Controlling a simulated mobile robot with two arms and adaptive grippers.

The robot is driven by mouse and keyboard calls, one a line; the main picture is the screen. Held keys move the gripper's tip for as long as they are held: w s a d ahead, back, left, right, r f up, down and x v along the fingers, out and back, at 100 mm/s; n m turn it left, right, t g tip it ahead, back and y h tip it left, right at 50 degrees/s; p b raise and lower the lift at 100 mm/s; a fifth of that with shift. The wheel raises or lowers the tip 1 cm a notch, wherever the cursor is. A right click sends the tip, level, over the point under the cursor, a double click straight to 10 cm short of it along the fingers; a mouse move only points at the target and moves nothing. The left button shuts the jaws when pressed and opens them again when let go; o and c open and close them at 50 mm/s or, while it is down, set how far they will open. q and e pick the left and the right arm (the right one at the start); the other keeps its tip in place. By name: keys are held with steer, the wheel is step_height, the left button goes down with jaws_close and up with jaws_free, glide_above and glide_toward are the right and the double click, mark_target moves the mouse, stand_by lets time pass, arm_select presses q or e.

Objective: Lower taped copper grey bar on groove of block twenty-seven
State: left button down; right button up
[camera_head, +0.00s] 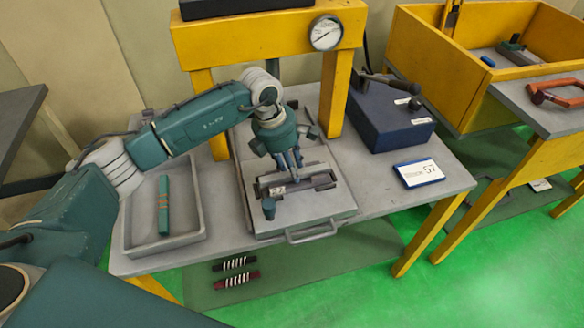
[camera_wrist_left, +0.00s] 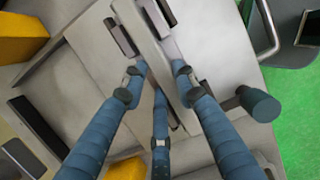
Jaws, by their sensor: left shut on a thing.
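My left gripper (camera_head: 289,172) reaches down over the press plate (camera_head: 318,208) in the middle of the table. Its fingers are shut on a grey bar (camera_wrist_left: 153,40), which runs between the fingertips (camera_wrist_left: 158,82) in the left wrist view. In the head view, a pale piece with dark end parts (camera_head: 318,180) lies under the fingers. The fingers hide much of the bar, and I cannot tell whether it touches the groove below. No tape, copper or block number can be made out there. My right gripper is not in view.
The yellow press frame (camera_head: 334,105) with a gauge (camera_head: 326,33) stands behind. A dark blue box (camera_head: 385,118) and a card marked 57 (camera_head: 419,172) are at right. Two striped bars (camera_head: 236,264) lie below.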

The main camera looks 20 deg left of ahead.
mark_target(297, 170)
arm_select(q)
steer(key=c, duration=1.3)
jaws_free()
steer(key=o, duration=0.4)
steer(key=shift+f, duration=0.1)
steer(key=shift+r+p, duration=1.2)
steer(key=shift+r, duration=1.05)
step_height(297, 170, up, 5)
steer(key=shift+f+p, duration=0.1)
steer(key=shift+p, duration=1.1)
